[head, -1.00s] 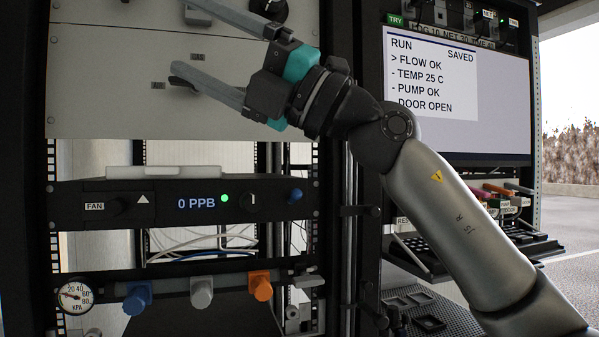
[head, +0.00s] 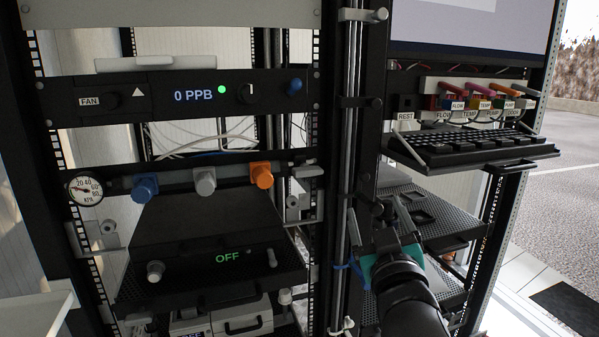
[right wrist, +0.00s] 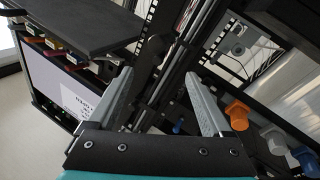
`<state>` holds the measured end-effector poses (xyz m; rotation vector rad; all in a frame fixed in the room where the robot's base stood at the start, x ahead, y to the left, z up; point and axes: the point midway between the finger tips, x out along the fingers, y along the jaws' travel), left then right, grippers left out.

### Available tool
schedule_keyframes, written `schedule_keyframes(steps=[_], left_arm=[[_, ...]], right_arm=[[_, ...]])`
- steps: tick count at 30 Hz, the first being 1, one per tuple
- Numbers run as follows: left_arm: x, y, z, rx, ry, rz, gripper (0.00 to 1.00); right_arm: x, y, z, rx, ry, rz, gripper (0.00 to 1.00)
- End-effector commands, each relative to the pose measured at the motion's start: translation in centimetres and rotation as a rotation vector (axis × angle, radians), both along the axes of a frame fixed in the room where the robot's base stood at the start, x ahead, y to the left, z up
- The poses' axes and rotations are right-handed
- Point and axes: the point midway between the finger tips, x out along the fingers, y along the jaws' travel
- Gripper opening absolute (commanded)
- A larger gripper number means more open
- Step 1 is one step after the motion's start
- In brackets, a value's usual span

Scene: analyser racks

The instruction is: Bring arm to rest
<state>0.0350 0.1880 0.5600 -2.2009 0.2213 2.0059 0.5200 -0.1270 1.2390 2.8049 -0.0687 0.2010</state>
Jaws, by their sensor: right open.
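My right arm (head: 408,300) reaches up from the bottom of the head view. Its gripper (head: 378,232) is in front of the posts between the two racks, low down, below the keyboard's height. In the right wrist view the two grey fingers of the gripper (right wrist: 160,95) stand wide apart with nothing between them. The fingertips are hard to make out against the dark rack in the head view. My left gripper is not in view.
The left rack holds a 0 PPB panel (head: 150,98), a gauge (head: 86,189), blue, grey and orange knobs, and a dark OFF unit (head: 190,240). On the right are a keyboard (head: 470,146) and perforated shelves. Open floor (head: 575,180) lies at the far right.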

Motion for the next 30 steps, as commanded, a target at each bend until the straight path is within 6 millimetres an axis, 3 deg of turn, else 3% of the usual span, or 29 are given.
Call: schedule_keyframes(steps=[1,6,12,18,24,25,30], left_arm=[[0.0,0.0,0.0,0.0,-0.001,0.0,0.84],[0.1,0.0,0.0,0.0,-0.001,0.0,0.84],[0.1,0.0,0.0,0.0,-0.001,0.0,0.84],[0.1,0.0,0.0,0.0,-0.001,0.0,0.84],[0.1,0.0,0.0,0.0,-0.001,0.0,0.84],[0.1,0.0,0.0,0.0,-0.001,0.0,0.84],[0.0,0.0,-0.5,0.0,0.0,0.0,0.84]], right_arm=[[-1.0,-0.8,-3.6,0.028,0.106,-0.018,0.84],[-5.8,-2.6,-14.0,0.091,0.451,-0.065,0.84],[-14.8,-3.6,-24.0,0.14,0.851,-0.087,0.84],[-23.5,-3.7,-29.4,0.163,1.159,-0.08,0.84],[-31.1,-3.4,-32.0,0.177,1.402,-0.055,0.84],[-31.8,-3.4,-32.4,0.177,1.427,-0.051,0.84],[-30.5,-3.2,-36.8,0.173,1.431,-0.054,0.84]])
